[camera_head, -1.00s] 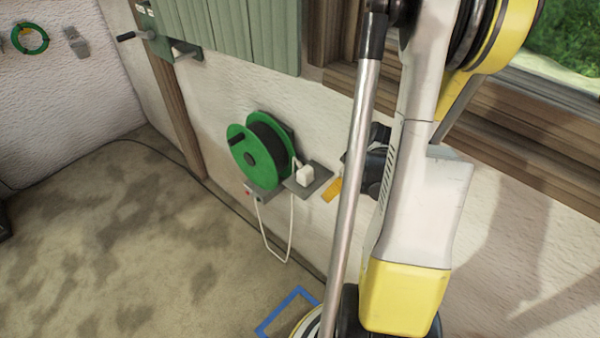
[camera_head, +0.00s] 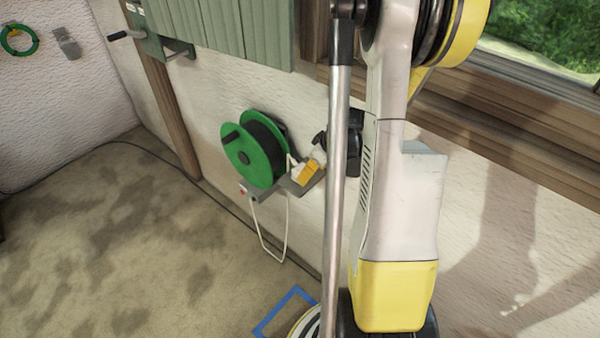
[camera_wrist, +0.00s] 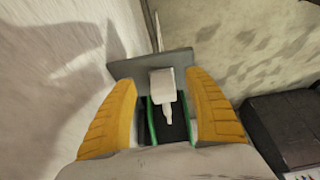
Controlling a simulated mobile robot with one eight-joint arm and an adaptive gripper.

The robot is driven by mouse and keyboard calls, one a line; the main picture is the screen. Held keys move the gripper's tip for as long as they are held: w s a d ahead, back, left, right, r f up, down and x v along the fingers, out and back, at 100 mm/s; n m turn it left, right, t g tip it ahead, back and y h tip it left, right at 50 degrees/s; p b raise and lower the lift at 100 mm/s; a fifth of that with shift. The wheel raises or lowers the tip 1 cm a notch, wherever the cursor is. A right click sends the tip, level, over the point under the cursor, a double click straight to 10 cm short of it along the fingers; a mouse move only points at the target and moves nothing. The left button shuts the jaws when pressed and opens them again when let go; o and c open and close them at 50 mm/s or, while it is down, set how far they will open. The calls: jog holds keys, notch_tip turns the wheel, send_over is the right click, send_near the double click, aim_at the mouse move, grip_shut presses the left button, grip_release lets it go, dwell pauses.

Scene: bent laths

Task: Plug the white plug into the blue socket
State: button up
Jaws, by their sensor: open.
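The white plug (camera_wrist: 162,86) sits on a small grey shelf (camera_wrist: 180,62) fixed to the wall beside the green cable reel (camera_head: 262,150). In the wrist view the plug lies between the two yellow fingers of my gripper (camera_wrist: 164,105), with gaps on both sides. The gripper is open and does not visibly touch the plug. In the head view my gripper (camera_head: 311,170) is at the shelf and covers most of the plug. A white cable (camera_head: 285,232) loops down below the reel. I cannot make out the blue socket in either view.
My arm hides part of the wall at the right. Green wooden panels (camera_head: 215,30) hang above the reel. A blue square outline (camera_head: 284,312) marks the floor near my base. A dark box (camera_wrist: 285,130) stands at the right in the wrist view. The floor at left is clear.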

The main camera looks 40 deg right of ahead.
aim_at(300, 166)
jog(key=w, duration=0.1)
jog(key=w+b, duration=0.1)
jog(key=w, duration=0.2)
jog(key=shift+w+a+f, duration=0.25)
jog(key=shift+w+f, duration=0.1)
jog(key=shift+w, duration=0.05)
jog(key=shift+f+b, duration=0.3)
jog(key=shift+b, duration=0.15)
jog(key=shift+r, duration=0.15)
jog(key=c, duration=1.2)
